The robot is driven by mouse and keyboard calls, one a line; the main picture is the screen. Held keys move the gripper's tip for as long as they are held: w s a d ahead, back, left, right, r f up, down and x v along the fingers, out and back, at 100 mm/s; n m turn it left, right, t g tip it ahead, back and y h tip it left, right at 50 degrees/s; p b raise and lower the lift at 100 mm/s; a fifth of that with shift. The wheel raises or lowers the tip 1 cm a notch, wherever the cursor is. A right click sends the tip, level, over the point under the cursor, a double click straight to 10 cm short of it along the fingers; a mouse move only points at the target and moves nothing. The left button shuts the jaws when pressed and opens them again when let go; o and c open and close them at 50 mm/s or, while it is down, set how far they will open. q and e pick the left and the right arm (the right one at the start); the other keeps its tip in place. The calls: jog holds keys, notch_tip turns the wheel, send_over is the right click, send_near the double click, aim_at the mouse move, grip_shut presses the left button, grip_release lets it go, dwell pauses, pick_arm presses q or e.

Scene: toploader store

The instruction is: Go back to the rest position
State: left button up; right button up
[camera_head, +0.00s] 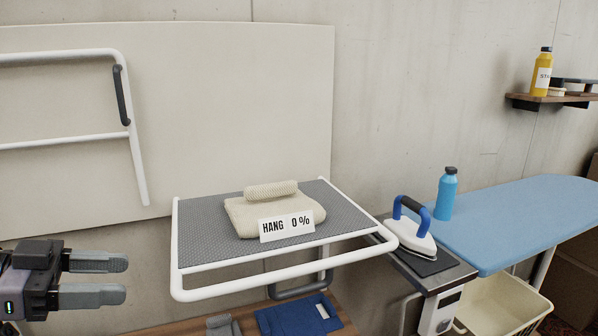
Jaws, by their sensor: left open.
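My left gripper (112,279) is at the lower left of the head view. Its two grey fingers point right and are apart, with nothing between them. It is left of the white-framed grey mesh shelf (205,248) and does not appear to touch it. On the shelf lies a folded cream towel (236,216) with a small rolled cream cloth (270,189) on top. A sign (287,226) reading "HANG 0 %" stands at its front. My right gripper is not in view.
A white rail frame (135,165) with a dark handle is at upper left. A blue ironing board (515,218) at right carries a blue bottle (446,195); an iron (410,232) stands beside it. Below are a blue folded cloth (298,315) and a cream basket (500,305).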

pick_arm(q)
notch_tip(320, 180, down, 20)
jog(key=n+t+y+p, duration=0.1)
jog(key=n+t+y, duration=0.4)
jog(key=n+t, duration=0.1)
jog(key=s+d+f+n+g+y, duration=0.1)
jog(key=s+d+f+n+y, duration=0.1)
jog(key=s+d+f, duration=0.2)
jog(key=s+d+f+n+g+y+p, duration=0.1)
jog(key=s+d+f+n+g+y, duration=0.1)
jog(key=s+f, duration=0.5)
notch_tip(320, 180, down, 5)
jog(key=shift+s+d+f+y, duration=0.1)
jog(key=shift+s+d+y, duration=0.25)
jog(key=shift+d+y, duration=0.6)
jog(key=shift+d+h, duration=0.2)
jog(key=shift+h, duration=0.05)
